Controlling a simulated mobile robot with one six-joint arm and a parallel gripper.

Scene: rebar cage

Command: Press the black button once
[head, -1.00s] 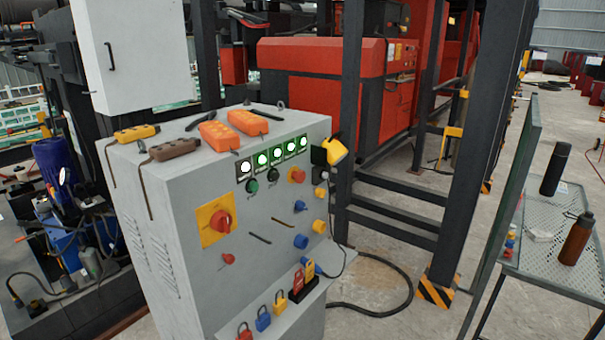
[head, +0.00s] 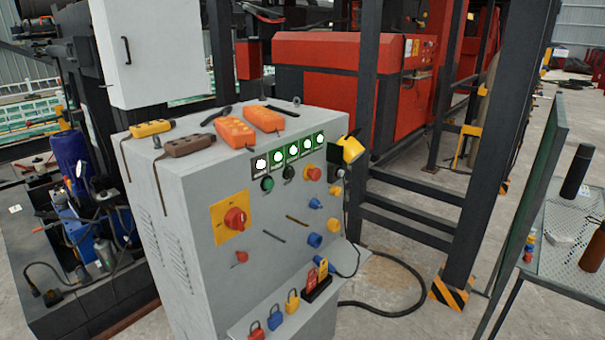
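The black button (head: 289,173) is a small dark round knob on the upper part of that panel. It sits below the row of lit indicators (head: 292,148), just right of a green button (head: 267,183) and left of a red-orange button (head: 313,173). At this size I cannot tell whether it is pressed. My gripper is not in view.
A red rotary switch (head: 235,218) on a yellow plate is at the panel's left. Orange pendants (head: 235,132) lie on top. A mesh table (head: 560,245) stands at right. A black cable (head: 400,312) lies on the floor right of the cabinet.

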